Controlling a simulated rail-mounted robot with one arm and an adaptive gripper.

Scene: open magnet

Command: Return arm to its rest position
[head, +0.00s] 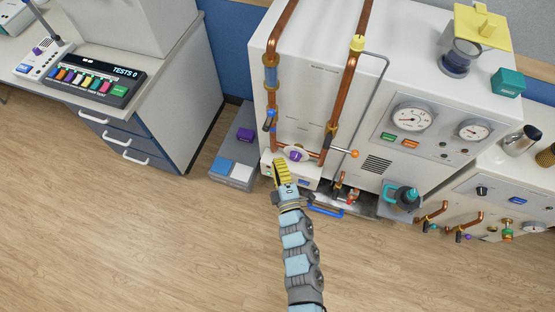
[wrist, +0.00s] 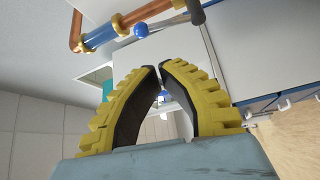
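My gripper (head: 279,165) is at the end of my arm (head: 299,255), which reaches up from the bottom of the head view. The yellow ribbed fingers point up toward the lower front of the white cabinet, near a purple-centred valve (head: 295,154). Whether they touch the cabinet cannot be told. In the wrist view, the two fingers of my gripper (wrist: 160,69) lean together and almost meet at the tips. Nothing is seen held between them.
The white cabinet (head: 306,88) carries copper pipes (head: 345,95), gauges and an orange-tipped lever (head: 354,154). A grey floor box (head: 217,184) with coloured squares stands left of the gripper. A drawer desk (head: 184,100) is farther left. The wooden floor (head: 150,240) in front is clear.

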